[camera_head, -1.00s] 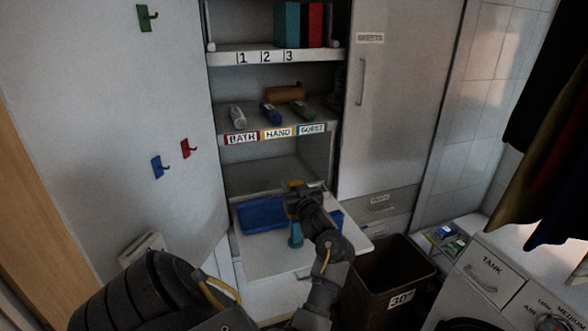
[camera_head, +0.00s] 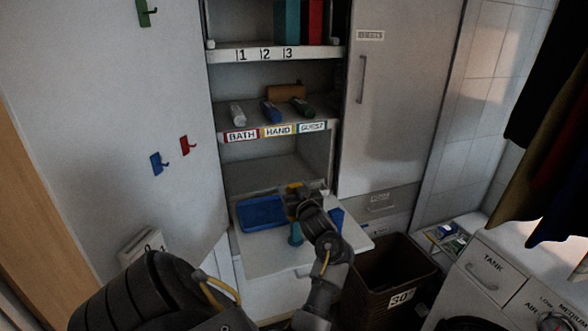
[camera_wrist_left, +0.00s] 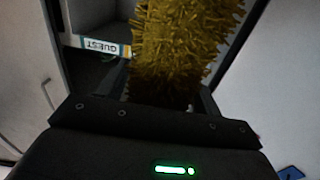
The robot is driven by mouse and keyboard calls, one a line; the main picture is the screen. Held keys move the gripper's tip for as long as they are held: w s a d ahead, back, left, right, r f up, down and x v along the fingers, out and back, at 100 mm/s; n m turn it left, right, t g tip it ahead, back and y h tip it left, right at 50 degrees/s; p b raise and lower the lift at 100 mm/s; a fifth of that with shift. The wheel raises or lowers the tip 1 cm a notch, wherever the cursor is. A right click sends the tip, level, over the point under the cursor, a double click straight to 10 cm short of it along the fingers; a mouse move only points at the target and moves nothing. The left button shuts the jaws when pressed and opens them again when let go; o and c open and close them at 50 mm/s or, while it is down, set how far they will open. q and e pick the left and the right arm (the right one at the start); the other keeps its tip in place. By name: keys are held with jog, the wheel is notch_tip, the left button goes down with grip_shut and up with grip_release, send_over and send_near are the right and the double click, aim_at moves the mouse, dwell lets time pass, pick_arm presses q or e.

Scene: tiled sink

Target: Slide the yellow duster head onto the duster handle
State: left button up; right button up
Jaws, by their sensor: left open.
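The yellow duster head shows as a fluffy yellow mass (camera_wrist_left: 185,45) between the fingers of my left gripper in the left wrist view. In the head view only a small yellow patch (camera_head: 294,185) shows beside my left gripper (camera_head: 297,192). The gripper is open around the head; whether a finger touches it I cannot tell. A teal upright piece (camera_head: 295,236), which looks like the duster handle, stands on the pulled-out shelf (camera_head: 270,258) just below the gripper. The join between head and handle is hidden. My right gripper is not in view.
A blue tray (camera_head: 262,212) lies left of the teal piece, and a blue item (camera_head: 336,217) stands to its right. A brown bin (camera_head: 390,275) is at the lower right. Shelves with rolled towels (camera_head: 271,111) rise behind, and a cabinet door (camera_head: 110,130) stands left.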

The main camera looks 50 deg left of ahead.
pick_arm(q)
jog(key=shift+d, duration=0.1)
jog(key=b+v, duration=0.1)
jog(key=v, duration=0.6)
jog(key=shift+b, duration=0.35)
jog(key=shift+s+d, duration=0.1)
jog(key=shift+d, duration=0.1)
